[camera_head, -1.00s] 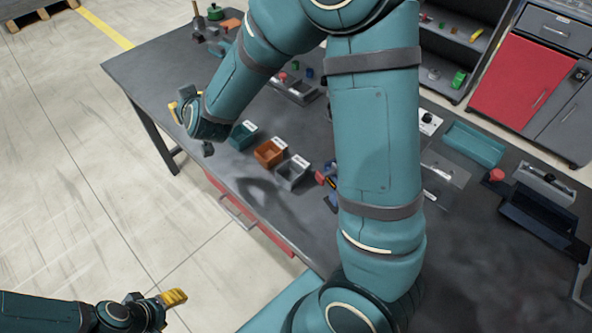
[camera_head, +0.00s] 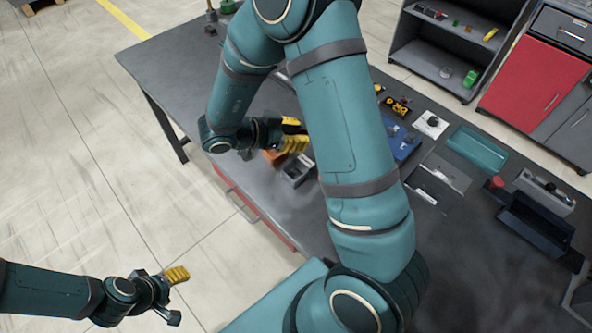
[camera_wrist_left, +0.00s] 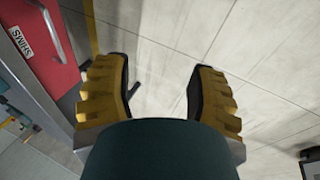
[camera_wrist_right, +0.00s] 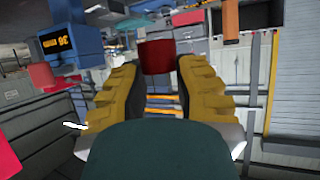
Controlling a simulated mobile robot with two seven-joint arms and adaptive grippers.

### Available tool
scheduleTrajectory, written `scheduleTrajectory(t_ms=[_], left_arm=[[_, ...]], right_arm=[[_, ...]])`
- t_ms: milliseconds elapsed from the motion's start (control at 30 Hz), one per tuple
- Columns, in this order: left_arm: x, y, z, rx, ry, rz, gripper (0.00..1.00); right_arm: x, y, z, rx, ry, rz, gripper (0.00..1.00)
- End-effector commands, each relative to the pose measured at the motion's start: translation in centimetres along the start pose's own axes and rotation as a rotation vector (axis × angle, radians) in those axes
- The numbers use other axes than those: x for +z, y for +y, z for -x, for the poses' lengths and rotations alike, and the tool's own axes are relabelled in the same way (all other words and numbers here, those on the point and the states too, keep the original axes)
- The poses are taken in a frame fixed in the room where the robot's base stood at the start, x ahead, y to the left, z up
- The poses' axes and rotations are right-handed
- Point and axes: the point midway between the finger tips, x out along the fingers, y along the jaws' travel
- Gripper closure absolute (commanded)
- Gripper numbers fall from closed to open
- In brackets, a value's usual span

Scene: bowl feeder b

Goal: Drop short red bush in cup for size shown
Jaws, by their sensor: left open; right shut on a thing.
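My right gripper (camera_head: 303,134) is over the workbench, beside the small cups. Its fingers are shut on a short red bush (camera_wrist_right: 157,56), held at the fingertips in the right wrist view. In the head view the bush is hidden. The orange cup (camera_head: 273,156) is partly covered by my right gripper, and the grey cup (camera_head: 297,174) shows just below it. The teal cup is not clearly visible. A blue size display (camera_wrist_right: 72,45) reads "36 mm" in the right wrist view. My left gripper (camera_head: 182,297) is open and empty over the floor, away from the bench.
The dark workbench (camera_head: 170,75) has a red drawer below its front edge. My right arm covers much of its middle. A blue device (camera_head: 402,140), a teal tray (camera_head: 476,147) and a dark bin (camera_head: 535,222) stand on the right. A shelf (camera_head: 440,50) is behind.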

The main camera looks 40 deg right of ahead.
Motion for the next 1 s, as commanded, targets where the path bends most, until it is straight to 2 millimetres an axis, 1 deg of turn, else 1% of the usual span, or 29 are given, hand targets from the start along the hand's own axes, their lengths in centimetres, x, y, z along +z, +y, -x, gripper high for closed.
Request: scheduleTrajectory(t_ms=[100,267,533,733,867,1000], left_arm=[[0.0,-0.1,-0.1,0.0,0.0,0.0,0.43],[0.4,-0.4,-1.0,0.001,-0.007,-0.002,0.43],[1.6,-1.4,-3.6,0.003,-0.032,-0.009,0.43],[1.9,-2.1,-5.6,0.004,-0.032,-0.012,0.43],[1.9,-2.3,-6.2,0.004,-0.033,-0.014,0.43],[1.9,-2.3,-6.2,0.004,-0.033,-0.014,0.43]], right_arm=[[0.1,0.6,-0.1,0.026,-0.001,-0.014,1.0],[0.9,0.6,-0.5,0.026,-0.001,-0.014,1.0],[3.2,0.6,-1.6,0.025,-0.002,-0.013,1.0],[4.9,0.5,-2.4,0.024,-0.002,-0.013,1.0],[5.4,0.5,-2.6,0.024,-0.002,-0.012,1.0],[5.4,0.5,-2.6,0.024,-0.002,-0.012,1.0]])
